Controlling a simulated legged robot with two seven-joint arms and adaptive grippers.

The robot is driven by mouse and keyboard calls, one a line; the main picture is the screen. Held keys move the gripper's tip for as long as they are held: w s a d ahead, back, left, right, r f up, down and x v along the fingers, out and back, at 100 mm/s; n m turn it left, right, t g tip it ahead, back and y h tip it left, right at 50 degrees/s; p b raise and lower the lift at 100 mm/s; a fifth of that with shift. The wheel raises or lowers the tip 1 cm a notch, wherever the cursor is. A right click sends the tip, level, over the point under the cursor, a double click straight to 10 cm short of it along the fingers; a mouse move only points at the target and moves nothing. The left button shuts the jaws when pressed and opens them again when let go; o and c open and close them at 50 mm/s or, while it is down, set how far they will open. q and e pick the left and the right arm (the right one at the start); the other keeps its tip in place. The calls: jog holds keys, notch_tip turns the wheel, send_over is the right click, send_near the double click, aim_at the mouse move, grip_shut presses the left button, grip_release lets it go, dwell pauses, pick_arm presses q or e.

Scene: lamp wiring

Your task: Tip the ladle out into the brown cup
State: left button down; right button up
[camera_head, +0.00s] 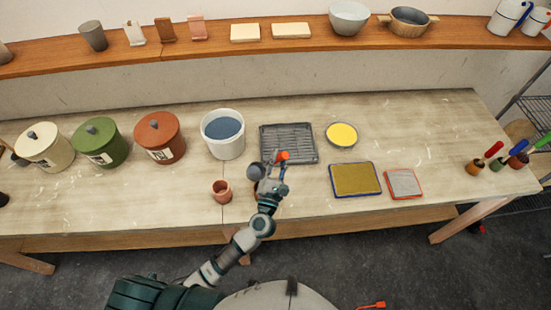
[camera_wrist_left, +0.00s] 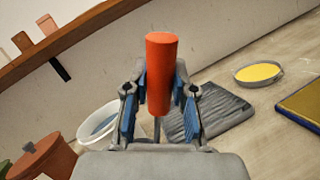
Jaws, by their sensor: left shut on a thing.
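The brown cup (camera_head: 221,191) stands upright near the front edge of the table. My left gripper (camera_head: 272,172) is shut on the ladle, whose orange handle end (camera_head: 282,156) sticks up past the fingers. The ladle's dark grey bowl (camera_head: 256,171) shows just left of the gripper, to the upper right of the cup and apart from it in the picture. What the bowl holds cannot be seen. In the left wrist view the orange handle (camera_wrist_left: 161,70) stands between the two fingers, and the bowl is hidden. My right gripper is not in view.
A white bucket with blue contents (camera_head: 224,147) stands behind the cup. A dark ribbed tray (camera_head: 302,143) and a yellow-filled dish (camera_head: 342,134) lie farther back. Lidded canisters (camera_head: 160,140) line the left. Bare table surrounds the cup's left side.

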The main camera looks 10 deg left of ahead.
pick_arm(q)
jog(key=shift+s+d+f+m+b, duration=0.2)
jog(key=shift+d+f+m+b, duration=0.2)
jog(key=shift+m+b, duration=0.3)
jog(key=s+d+f+m+t+h+b, duration=0.1)
jog(key=d+f+m+h+b, duration=0.3)
jog(key=m+b, duration=0.4)
jog(key=shift+s+f+m+t+h+b, duration=0.3)
jog(key=shift+s+f+h+b, duration=0.15)
jog(key=shift+s+f+h, duration=0.4)
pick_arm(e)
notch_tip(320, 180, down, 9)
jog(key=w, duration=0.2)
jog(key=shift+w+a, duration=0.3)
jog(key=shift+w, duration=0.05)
pick_arm(q)
jog(key=shift+w, duration=0.1)
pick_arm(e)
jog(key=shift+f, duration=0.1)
